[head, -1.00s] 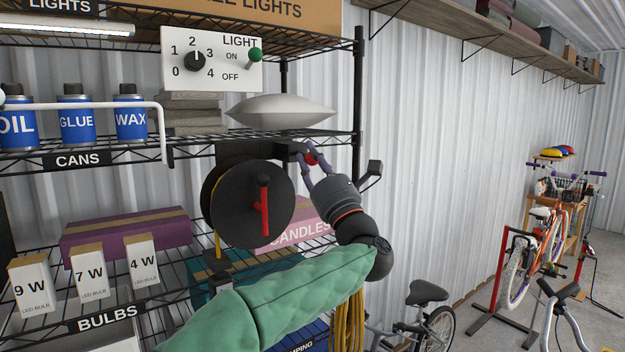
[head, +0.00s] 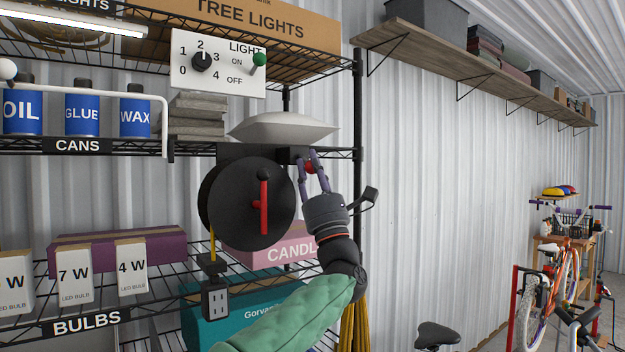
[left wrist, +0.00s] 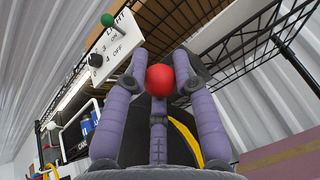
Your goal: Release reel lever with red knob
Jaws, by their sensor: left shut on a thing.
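The black cable reel (head: 233,205) hangs from the shelf rack, with a red crank handle (head: 264,206) on its face. The red knob (head: 310,168) of the release lever is at the reel's upper right. My left gripper (head: 311,165) is shut on the red knob, its purple fingers on either side of it. In the left wrist view the red knob (left wrist: 160,80) sits between the fingertips. The lever's shaft is mostly hidden behind the fingers. My right gripper is not in view.
The control panel (head: 217,63) with a dial and green switch is above the reel. A grey sack (head: 283,128) lies on the shelf just over my gripper. A socket box (head: 215,299) hangs below the reel on a yellow cable.

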